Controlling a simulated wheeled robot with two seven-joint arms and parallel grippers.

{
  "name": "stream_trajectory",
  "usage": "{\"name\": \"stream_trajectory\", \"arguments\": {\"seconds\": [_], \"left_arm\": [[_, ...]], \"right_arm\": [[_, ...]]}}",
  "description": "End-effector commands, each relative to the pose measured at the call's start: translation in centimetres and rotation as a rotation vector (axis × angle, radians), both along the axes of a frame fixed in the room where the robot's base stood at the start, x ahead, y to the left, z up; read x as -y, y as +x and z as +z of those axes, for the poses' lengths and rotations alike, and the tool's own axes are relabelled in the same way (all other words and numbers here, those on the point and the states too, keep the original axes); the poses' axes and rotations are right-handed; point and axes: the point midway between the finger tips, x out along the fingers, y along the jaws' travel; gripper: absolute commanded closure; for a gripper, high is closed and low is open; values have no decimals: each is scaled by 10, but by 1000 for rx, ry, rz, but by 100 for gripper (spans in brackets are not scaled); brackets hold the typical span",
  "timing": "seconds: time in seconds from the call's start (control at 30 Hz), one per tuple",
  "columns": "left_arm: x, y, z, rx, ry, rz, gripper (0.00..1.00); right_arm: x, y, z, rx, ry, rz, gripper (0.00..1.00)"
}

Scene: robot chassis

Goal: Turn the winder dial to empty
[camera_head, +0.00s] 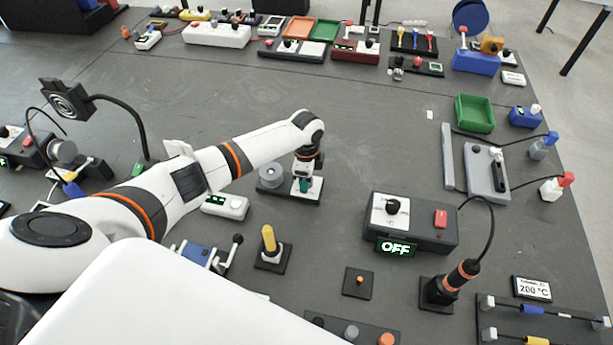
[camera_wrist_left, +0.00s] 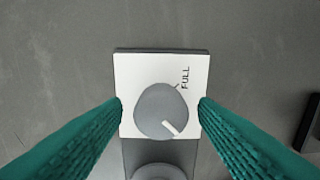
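The winder (camera_head: 290,190) is a dark base with a grey spool (camera_head: 271,173) and a white dial plate at its right end. In the left wrist view the plate (camera_wrist_left: 130,70) carries a round grey dial (camera_wrist_left: 152,98) with a white pointer mark aimed to the lower right. The word FULL is printed at the plate's upper right; no EMPTY label shows. My left gripper (camera_head: 304,185) points down over the plate. In the left wrist view its green fingers (camera_wrist_left: 160,103) are apart, one on each side of the dial; contact is unclear. My right gripper is out of view.
A white box (camera_head: 225,206) stands close left of the winder. A yellow-handled tool (camera_head: 269,240) stands in front. A dark OFF-display station (camera_head: 425,222) is to the right. The table behind the winder is clear.

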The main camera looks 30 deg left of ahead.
Motion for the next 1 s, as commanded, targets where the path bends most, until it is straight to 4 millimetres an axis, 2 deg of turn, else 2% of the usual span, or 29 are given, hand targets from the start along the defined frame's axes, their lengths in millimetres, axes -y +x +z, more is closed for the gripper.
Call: {"name": "stream_trajectory", "arguments": {"seconds": [0.2,0.33,0.7,0.9,1.0], "left_arm": [[1,0,1,-1,-1,-2,46],[1,1,11,2,-3,-2,46],[0,1,85,4,-1,-2,46],[0,1,113,2,-1,-1,46],[0,0,118,0,-1,0,46]], "right_arm": [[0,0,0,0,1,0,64],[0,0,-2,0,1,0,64],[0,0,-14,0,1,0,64],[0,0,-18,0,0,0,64],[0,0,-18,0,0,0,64]]}}
